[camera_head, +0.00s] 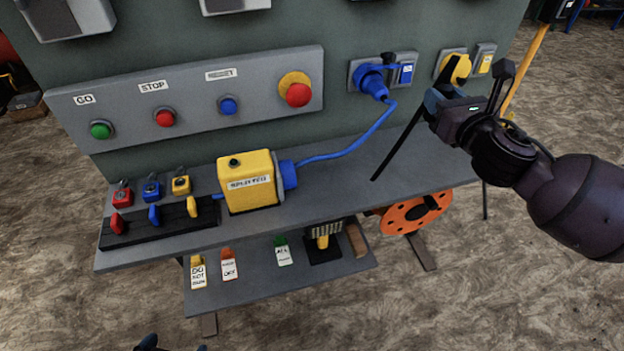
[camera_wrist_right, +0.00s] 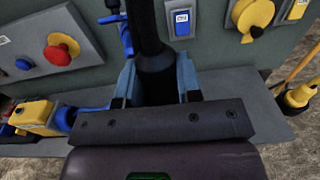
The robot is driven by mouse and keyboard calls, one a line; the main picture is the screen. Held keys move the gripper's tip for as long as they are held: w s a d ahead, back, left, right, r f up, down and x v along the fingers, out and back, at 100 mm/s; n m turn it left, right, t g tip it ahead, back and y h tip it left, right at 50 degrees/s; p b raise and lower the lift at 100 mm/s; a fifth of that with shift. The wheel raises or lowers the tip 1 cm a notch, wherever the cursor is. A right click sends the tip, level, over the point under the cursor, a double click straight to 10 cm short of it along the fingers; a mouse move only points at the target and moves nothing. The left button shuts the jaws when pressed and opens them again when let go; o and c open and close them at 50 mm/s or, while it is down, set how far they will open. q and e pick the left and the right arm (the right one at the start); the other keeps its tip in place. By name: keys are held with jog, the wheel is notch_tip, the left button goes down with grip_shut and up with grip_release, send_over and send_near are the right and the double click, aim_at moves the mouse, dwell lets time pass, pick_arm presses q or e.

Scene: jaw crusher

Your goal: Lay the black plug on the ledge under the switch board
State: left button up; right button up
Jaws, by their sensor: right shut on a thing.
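The switch board (camera_head: 210,135) is a dark green panel with grey boxes, buttons and sockets. The grey ledge (camera_head: 345,180) runs along its foot and also shows in the right wrist view (camera_wrist_right: 262,118). My right gripper (camera_head: 450,103) is shut on the black plug (camera_wrist_right: 155,78), above the ledge's right part and in front of the sockets. The fingers hide part of the plug. A thin black length slants from the gripper down toward the ledge; I cannot tell whether it touches. A dark blue tip at the bottom edge may be my left gripper (camera_head: 150,343); its jaws are unclear.
A yellow box (camera_head: 249,182) with a blue plug stands on the ledge, its blue cable running to a socket (camera_head: 371,82). Padlocks (camera_head: 152,190) and a black rack (camera_head: 160,225) stand at left. A lower shelf (camera_head: 300,280) holds tags. The ledge's right part looks clear.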

jog(key=shift+a+r+y, duration=0.1)
jog(key=shift+a+y, duration=0.05)
jog(key=shift+y, duration=0.25)
notch_tip(320, 180, down, 16)
jog(key=b, duration=0.6)
jog(key=shift+r, duration=0.2)
jog(key=shift+f, duration=0.2)
notch_tip(320, 180, down, 4)
jog(key=shift+f+b, duration=0.1)
jog(key=shift+b, duration=1.05)
jog(key=shift+f, duration=0.2)
jog(key=shift+r, duration=0.3)
pick_arm(q)
jog(key=shift+m, duration=0.8)
jog(key=f, duration=0.2)
jog(key=w+f, duration=0.1)
jog(key=f, duration=0.1)
jog(key=shift+d+f, duration=0.1)
jog(key=shift+d, duration=0.3)
jog(key=shift+f, duration=0.1)
pick_arm(e)
jog(key=shift+f, duration=0.1)
